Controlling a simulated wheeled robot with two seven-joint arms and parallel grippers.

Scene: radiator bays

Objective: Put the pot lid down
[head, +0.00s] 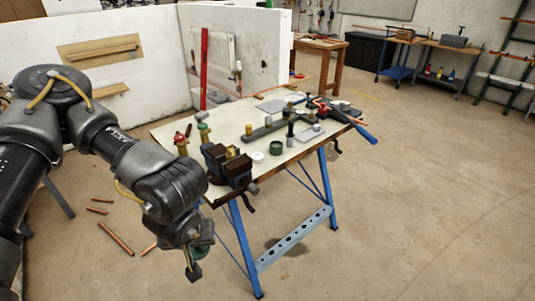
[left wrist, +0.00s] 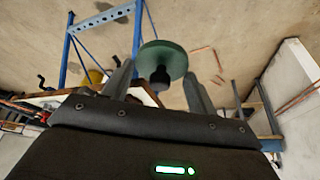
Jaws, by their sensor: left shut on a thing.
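The pot lid, a green disc with a dark knob (left wrist: 163,60), sits between the fingers of my left gripper (left wrist: 158,88) in the left wrist view. My left gripper is shut on it by the knob side. In the head view my left gripper (head: 193,268) hangs low, off the near left end of the workbench, with a little of the green lid (head: 205,249) showing behind it. A small white round pot (head: 258,157) and a green round piece (head: 276,148) stand on the bench top near its front edge. My right gripper is not in view.
The workbench (head: 236,125) has blue legs (head: 242,238) and carries a dark vise (head: 226,165), valves, and tools. Copper pipes (head: 116,238) lie on the floor at left.

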